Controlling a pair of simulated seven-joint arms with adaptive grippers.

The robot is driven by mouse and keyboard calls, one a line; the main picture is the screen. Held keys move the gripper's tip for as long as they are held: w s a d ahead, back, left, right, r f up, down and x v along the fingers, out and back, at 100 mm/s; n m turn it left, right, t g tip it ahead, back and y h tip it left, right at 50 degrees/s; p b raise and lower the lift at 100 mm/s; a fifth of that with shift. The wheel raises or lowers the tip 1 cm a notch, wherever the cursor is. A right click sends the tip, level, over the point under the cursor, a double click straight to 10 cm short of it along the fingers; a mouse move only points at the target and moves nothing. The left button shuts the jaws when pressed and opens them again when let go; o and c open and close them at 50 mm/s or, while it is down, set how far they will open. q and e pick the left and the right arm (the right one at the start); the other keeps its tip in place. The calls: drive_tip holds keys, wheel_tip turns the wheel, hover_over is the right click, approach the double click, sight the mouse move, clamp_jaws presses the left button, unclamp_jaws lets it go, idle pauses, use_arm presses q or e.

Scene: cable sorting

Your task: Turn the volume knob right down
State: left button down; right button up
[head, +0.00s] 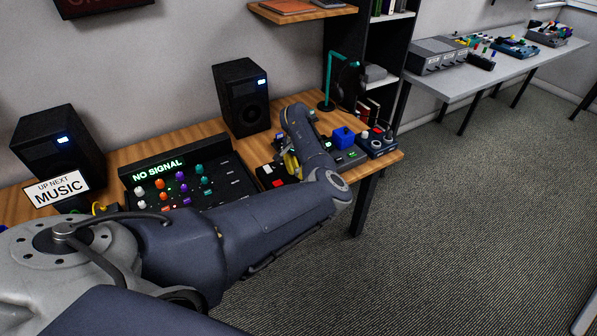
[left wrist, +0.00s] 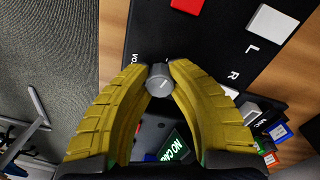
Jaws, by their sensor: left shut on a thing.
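The volume knob (left wrist: 159,82) is a small grey round knob on a black panel (left wrist: 215,45), beside lettering that starts "VO". In the left wrist view the yellow fingers of my left gripper (left wrist: 158,68) are shut on the knob, one fingertip on each side. In the head view my left gripper (head: 291,164) reaches down at the right part of the wooden desk, over the black unit with red and white parts (head: 266,170). My arm hides the knob there. My right gripper is not in view.
A mixer with coloured knobs and a "NO SIGNAL" display (head: 158,171) stands to the left, between two black speakers (head: 242,97). A blue block (head: 343,136) and a small device with knobs (head: 377,142) stand to the right, near the desk's end.

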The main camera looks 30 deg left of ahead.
sight(297, 170)
use_arm(q)
drive_tip(key=n, duration=0.3)
drive_tip(key=shift+f, duration=0.1)
drive_tip(key=c, duration=1.1)
unclamp_jaws()
drive_tip(key=shift+r, duration=0.2)
drive_tip(key=r, duration=1.1)
drive_tip(key=shift+s+a+r, duration=0.1)
drive_tip(key=shift+a+r, duration=0.2)
drive_tip(key=shift+r, duration=0.05)
